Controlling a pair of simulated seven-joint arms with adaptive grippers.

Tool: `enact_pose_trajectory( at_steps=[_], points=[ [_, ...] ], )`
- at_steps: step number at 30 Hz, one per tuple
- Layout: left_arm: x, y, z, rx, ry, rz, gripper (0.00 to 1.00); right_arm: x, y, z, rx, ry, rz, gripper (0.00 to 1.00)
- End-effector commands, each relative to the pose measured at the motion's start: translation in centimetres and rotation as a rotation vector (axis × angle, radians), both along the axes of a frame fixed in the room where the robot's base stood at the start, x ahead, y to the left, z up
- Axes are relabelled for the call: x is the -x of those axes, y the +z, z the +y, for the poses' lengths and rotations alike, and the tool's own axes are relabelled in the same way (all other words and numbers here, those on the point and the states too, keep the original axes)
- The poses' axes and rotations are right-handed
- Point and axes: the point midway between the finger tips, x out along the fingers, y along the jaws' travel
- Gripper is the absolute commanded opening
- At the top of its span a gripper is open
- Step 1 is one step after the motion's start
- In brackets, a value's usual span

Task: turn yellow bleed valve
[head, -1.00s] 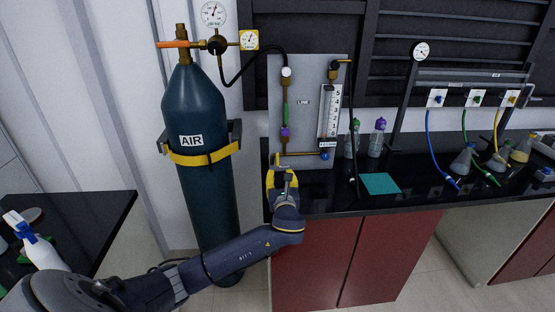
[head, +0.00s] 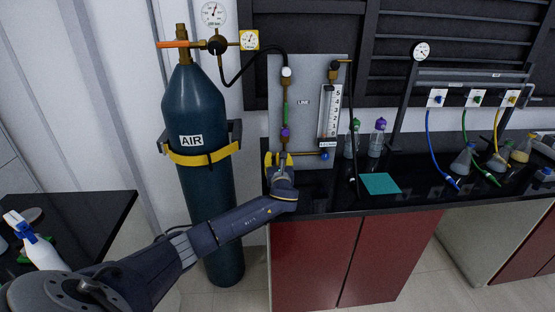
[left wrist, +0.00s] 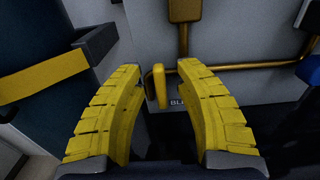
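The yellow bleed valve handle (left wrist: 160,86) stands upright in the left wrist view, above a partly hidden label starting "BL". My left gripper (left wrist: 160,80) is open, with its two yellow ridged fingers on either side of the handle. The handle is nearer the left finger, and I see no clear contact. In the head view my left gripper (head: 278,158) is at the lower left of the grey LINE panel (head: 306,85) and hides the handle there. My right gripper is not in view.
The panel carries a brass pipe (left wrist: 240,66), a green valve handle, a purple knob (head: 285,132), a flow meter (head: 330,108) and a blue knob (head: 325,155). The AIR cylinder (head: 195,110) stands left. A teal mat (head: 381,183) lies on the black counter.

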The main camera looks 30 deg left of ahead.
Motion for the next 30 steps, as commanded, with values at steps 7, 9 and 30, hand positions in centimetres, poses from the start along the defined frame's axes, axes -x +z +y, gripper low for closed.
enact_pose_trajectory(
  at_steps=[7,9,30],
  points=[
    [-0.03,0.00,0.01,0.000,0.000,0.000,0.33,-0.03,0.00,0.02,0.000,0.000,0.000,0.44],
    [-0.03,0.00,0.01,0.000,0.000,0.000,0.29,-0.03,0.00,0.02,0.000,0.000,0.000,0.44],
    [-0.02,-0.05,-0.04,0.032,-0.001,-0.023,0.00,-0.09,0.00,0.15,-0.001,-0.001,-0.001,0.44]
  ],
)
